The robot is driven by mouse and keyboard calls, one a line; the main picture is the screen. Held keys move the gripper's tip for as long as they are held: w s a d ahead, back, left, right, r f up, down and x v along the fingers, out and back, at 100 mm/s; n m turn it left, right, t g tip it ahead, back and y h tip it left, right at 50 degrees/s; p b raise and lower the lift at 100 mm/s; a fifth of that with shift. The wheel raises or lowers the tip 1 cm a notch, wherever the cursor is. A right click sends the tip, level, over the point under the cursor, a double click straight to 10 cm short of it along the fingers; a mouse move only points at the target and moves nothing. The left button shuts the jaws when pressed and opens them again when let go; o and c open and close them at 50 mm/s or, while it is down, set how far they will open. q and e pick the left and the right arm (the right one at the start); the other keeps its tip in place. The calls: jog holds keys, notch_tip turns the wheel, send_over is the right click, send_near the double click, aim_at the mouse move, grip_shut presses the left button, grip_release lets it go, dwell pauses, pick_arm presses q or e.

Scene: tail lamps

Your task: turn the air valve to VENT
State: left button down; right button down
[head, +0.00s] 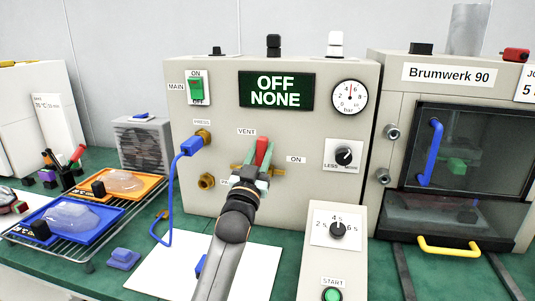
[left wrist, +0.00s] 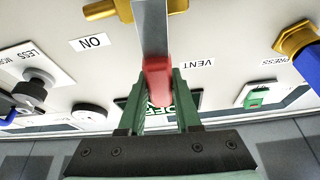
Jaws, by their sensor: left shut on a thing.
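The air valve's red lever (head: 263,149) stands roughly upright on the beige panel, with brass fittings (head: 279,172) behind it. Its tip is just right of the VENT label (head: 246,132); the ON label (head: 296,160) is further right and lower. My left gripper (head: 263,172) is shut on the lever. In the left wrist view, the red grip (left wrist: 157,75) sits between the green fingers (left wrist: 160,100), its grey shank running up. There it lies between the VENT label (left wrist: 194,64) and the ON label (left wrist: 90,42). My left gripper hides part of the valve body.
The panel has a display (head: 277,90) reading OFF NONE, a gauge (head: 350,97), a green MAIN switch (head: 196,87) and a LESS/MORE knob (head: 344,156). A blue hose (head: 170,200) hangs at left. A control box (head: 337,255) stands right of my left arm.

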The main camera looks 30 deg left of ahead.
pick_arm(q)
jog(key=shift+s+a+n+y, duration=0.1)
jog(key=shift+a+n+y, duration=0.3)
jog(key=shift+n, duration=0.5)
jog(key=shift+r, duration=0.1)
jog(key=c, duration=0.6)
grip_release()
